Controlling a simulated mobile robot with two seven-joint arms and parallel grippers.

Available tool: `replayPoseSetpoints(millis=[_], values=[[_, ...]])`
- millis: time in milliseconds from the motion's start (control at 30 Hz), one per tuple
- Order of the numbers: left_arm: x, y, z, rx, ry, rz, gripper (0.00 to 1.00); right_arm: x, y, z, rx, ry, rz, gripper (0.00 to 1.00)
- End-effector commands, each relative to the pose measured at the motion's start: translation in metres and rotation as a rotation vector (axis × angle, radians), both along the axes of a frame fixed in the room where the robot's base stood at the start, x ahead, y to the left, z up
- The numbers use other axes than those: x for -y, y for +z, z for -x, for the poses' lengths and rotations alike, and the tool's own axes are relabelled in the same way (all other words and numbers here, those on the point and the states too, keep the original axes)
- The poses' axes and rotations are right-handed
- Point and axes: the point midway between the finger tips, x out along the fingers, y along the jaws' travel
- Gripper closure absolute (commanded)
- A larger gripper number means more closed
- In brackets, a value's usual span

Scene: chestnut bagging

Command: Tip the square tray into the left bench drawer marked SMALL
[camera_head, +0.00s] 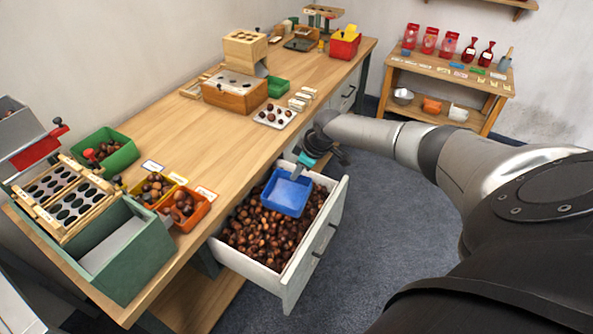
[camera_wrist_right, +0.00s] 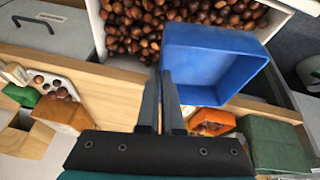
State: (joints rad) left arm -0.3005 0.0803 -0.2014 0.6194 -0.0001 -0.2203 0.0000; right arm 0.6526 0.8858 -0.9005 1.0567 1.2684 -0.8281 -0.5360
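The square blue tray (camera_head: 287,193) is over the open bench drawer (camera_head: 294,274), which holds many brown chestnuts. No chestnuts show inside the tray in either view. My right gripper (camera_head: 302,168) is at the tray's far edge. In the right wrist view my right gripper's fingers (camera_wrist_right: 161,98) are close together at one wall of the tray (camera_wrist_right: 212,62), apparently pinching that wall. The tray looks tilted, and the gap between it and the chestnuts is hard to judge. The drawer's marking is not readable. My left gripper is not in view.
The wooden bench (camera_head: 165,112) carries a green bin (camera_head: 107,152), a yellow bin (camera_head: 153,189), an orange bin (camera_head: 187,208) and a white dimpled plate (camera_head: 274,116). A low shelf (camera_head: 447,75) stands at the back right. Blue carpet (camera_head: 372,205) is clear beside the drawer.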

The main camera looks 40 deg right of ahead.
Motion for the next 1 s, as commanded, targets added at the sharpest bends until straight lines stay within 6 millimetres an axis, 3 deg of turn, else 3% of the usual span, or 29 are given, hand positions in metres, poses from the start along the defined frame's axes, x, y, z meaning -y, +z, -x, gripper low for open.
replayPoseSetpoints(millis=[100,367,1000], values=[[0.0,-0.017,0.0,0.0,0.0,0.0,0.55,0.003,-0.004,-0.002,-0.02,-0.006,-0.034,1.0],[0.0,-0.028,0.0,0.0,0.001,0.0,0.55,0.003,-0.001,-0.002,-0.044,-0.001,-0.081,1.0],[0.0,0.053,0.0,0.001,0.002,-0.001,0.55,-0.017,0.041,0.023,-0.048,0.0,-0.085,1.0]])
